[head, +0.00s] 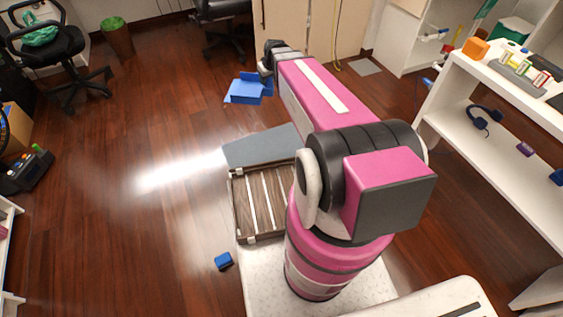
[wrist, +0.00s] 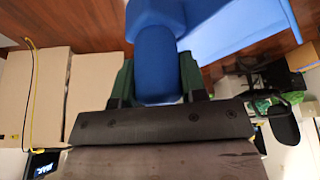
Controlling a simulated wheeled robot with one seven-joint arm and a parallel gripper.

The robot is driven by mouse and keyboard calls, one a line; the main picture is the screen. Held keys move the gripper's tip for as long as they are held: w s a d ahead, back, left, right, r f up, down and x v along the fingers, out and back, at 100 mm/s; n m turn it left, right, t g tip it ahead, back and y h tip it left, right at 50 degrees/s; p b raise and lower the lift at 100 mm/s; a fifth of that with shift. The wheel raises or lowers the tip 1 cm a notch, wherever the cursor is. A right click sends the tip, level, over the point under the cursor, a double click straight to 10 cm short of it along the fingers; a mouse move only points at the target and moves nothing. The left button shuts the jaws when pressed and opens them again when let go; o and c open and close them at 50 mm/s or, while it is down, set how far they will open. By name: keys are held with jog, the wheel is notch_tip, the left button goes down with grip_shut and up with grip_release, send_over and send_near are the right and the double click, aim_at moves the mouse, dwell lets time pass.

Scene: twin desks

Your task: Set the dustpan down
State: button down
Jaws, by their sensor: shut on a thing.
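The blue dustpan (head: 248,92) is at the end of my outstretched arm in the head view, over the wooden floor. Its height above the floor is hard to tell. In the wrist view my gripper (wrist: 156,72) is shut on the dustpan's thick blue handle (wrist: 157,50), with one dark green finger on each side. The wide blue pan (wrist: 240,28) spreads to the upper right there, partly out of frame. In the head view my gripper's fingers are too small and hidden to make out.
Open wooden floor (head: 150,130) lies left of the dustpan. A small blue object (head: 223,261) lies on the floor. Office chairs (head: 58,50) and a green bin (head: 117,37) stand at the back. A white desk with shelves (head: 500,110) stands at the right.

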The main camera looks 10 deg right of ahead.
jog(key=w+a+f+n+g, duration=0.35)
jog(key=f+n, duration=0.45)
jog(key=f, duration=0.5)
jog(key=w+a+f+n+g, duration=0.25)
jog(key=w+f+n, duration=0.25)
jog(key=f+n, duration=0.5)
jog(key=w+a+f+n+g, duration=0.2)
jog(key=w+a+f+n, duration=0.35)
jog(key=f, duration=0.95)
jog(key=shift+n+y, duration=0.3)
jog(key=shift+n, duration=0.35)
jog(key=shift+w+d+f, duration=0.1)
jog(key=shift+d+f, duration=1.85)
jog(key=shift+d, duration=0.2)
jog(key=shift+s+d+f, duration=0.1)
jog(key=shift+d+f, duration=1.85)
jog(key=shift+d, duration=0.25)
jog(key=shift+w+d+f, duration=0.1)
jog(key=shift+d+f, duration=1.85)
jog(key=shift+d, duration=0.2)
jog(key=shift+f, duration=0.1)
jog(key=c, duration=0.7)
grip_release()
